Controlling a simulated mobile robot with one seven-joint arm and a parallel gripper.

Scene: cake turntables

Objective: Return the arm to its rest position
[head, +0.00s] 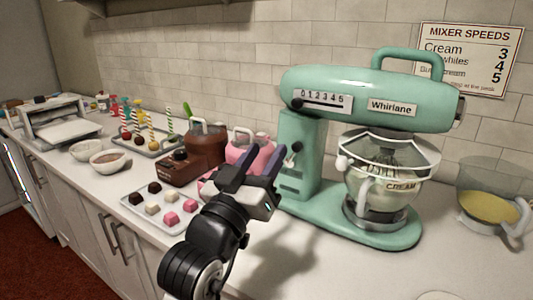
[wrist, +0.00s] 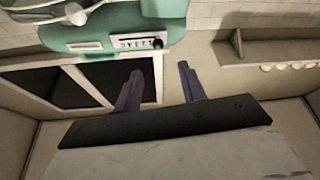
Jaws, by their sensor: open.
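My gripper (head: 250,173) is open and empty in the head view. It is held above the counter in front of the mint-green mixer's column, with its dark fingers pointing up and away. In the wrist view, the two open fingers (wrist: 160,88) have nothing between them. My black arm comes up from the bottom of the head view to the gripper. The gripper hides part of a pink machine (head: 262,155) behind it.
The mint-green mixer (head: 300,155) with its bowl stands close right of my gripper. A tray of chocolates (head: 146,211) lies to the left, near a brown machine (head: 182,168). A bowl of yellow batter (head: 489,207) is far right. The front counter at centre looks clear.

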